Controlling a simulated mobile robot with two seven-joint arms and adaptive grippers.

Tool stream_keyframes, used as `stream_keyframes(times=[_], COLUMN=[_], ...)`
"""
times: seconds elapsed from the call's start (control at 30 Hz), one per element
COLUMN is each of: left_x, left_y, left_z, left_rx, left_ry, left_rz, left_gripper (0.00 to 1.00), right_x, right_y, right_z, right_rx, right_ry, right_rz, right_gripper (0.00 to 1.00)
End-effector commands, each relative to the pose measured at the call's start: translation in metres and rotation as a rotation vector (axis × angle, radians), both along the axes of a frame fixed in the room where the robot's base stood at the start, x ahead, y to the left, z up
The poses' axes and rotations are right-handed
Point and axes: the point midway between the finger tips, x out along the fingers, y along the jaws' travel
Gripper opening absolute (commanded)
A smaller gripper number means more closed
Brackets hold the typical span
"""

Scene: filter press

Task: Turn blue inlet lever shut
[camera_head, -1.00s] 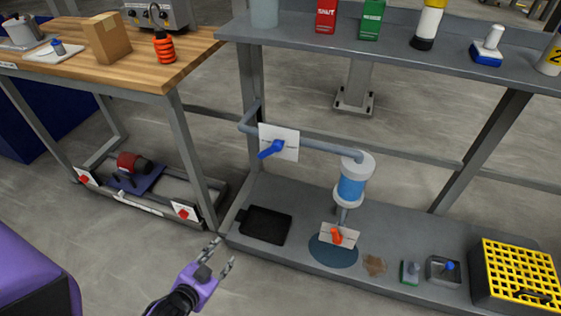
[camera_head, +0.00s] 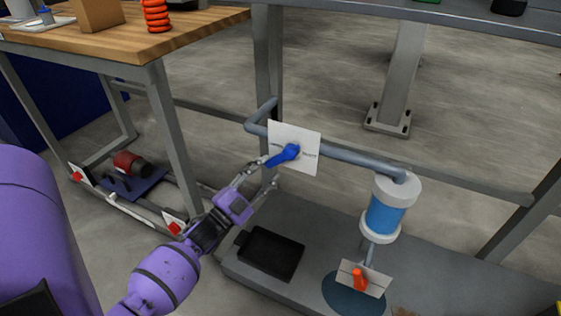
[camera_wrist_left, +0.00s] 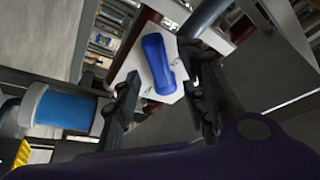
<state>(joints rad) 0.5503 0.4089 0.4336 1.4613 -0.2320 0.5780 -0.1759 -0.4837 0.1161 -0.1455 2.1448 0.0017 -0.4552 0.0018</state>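The blue inlet lever (camera_head: 284,155) sits on a white plate (camera_head: 308,150) on the grey pipe, angled down to the left. My left gripper (camera_head: 262,172) is just left of and below the lever, fingers spread. In the left wrist view the blue lever (camera_wrist_left: 157,62) lies ahead, between the lines of the two open fingers (camera_wrist_left: 165,105). Whether a finger touches the lever cannot be told. My right gripper is not in view.
The pipe (camera_head: 360,156) leads right to a blue and white filter housing (camera_head: 386,212). Below it are an orange lever (camera_head: 359,279) and a black tray (camera_head: 270,254) on the lower shelf. A shelf post (camera_head: 268,60) stands behind the pipe.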

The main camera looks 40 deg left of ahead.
Motion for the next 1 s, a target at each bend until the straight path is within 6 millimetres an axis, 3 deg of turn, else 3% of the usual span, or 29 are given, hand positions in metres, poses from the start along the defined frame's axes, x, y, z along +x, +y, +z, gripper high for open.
stream_keyframes(times=[0.1,0.3,0.67,1.0], left_x=[0.021,0.044,0.05,0.05], left_y=[-0.002,-0.003,-0.003,-0.003], left_z=[0.004,0.01,0.013,0.012], left_rx=[0.002,0.0,-0.001,-0.001], left_ry=[-0.001,0.002,0.003,0.004], left_rz=[-0.002,-0.001,0.0,-0.001], left_gripper=[0.39,0.39,0.39,0.0], right_x=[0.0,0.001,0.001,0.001], right_y=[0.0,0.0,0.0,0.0], right_z=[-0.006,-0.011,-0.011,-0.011], right_rx=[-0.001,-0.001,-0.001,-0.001], right_ry=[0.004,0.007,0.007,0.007], right_rz=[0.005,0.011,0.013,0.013], right_gripper=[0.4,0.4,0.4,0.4])
